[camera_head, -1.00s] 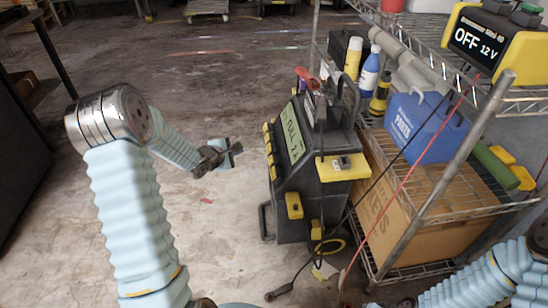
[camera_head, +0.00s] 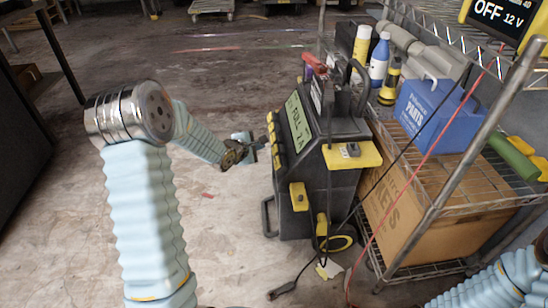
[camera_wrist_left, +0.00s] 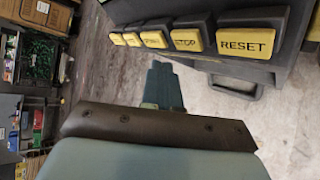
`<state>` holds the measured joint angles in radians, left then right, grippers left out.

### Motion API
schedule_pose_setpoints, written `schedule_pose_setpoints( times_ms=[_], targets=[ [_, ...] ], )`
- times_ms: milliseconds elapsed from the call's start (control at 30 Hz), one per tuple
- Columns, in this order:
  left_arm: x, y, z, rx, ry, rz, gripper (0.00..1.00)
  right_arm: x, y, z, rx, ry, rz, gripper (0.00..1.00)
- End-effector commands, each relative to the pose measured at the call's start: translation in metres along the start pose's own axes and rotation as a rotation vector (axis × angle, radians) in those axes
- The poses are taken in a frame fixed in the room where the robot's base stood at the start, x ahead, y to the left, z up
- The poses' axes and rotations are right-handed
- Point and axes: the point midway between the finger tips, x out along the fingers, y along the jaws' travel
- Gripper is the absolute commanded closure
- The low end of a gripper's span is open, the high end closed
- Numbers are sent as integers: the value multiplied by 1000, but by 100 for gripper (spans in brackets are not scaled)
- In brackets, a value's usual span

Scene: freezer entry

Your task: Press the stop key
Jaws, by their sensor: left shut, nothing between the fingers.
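The stop key (camera_wrist_left: 190,40) is a yellow key marked STOP on a dark charger unit (camera_head: 335,185). In the left wrist view it sits in a row between the RESET key (camera_wrist_left: 246,42) and several smaller yellow keys (camera_wrist_left: 153,39). In the head view the row of keys (camera_head: 272,145) is on the unit's left face. My left gripper (camera_head: 262,141) is shut and empty, just left of that row. In the left wrist view its fingertips (camera_wrist_left: 163,70) show below the stop key, seemingly apart from it. My right gripper is out of view.
A wire shelf (camera_head: 470,205) with a blue box (camera_head: 425,115), bottles and a cardboard box (camera_head: 415,215) stands right of the unit. A black cable (camera_head: 290,285) lies on the floor in front.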

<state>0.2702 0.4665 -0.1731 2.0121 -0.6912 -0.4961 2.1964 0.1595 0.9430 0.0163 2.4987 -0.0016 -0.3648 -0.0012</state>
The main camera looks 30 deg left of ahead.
Motion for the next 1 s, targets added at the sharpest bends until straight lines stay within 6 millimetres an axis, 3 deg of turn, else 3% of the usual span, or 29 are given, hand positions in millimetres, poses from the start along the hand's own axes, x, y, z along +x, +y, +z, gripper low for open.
schedule_pose_setpoints(
  times_ms=[233, 1000],
  targets=[
    [11, -9, 8, 0, -1, -1, 100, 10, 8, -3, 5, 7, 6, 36],
    [12, -8, 9, -1, 0, -1, 100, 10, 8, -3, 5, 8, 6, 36]
  ],
)
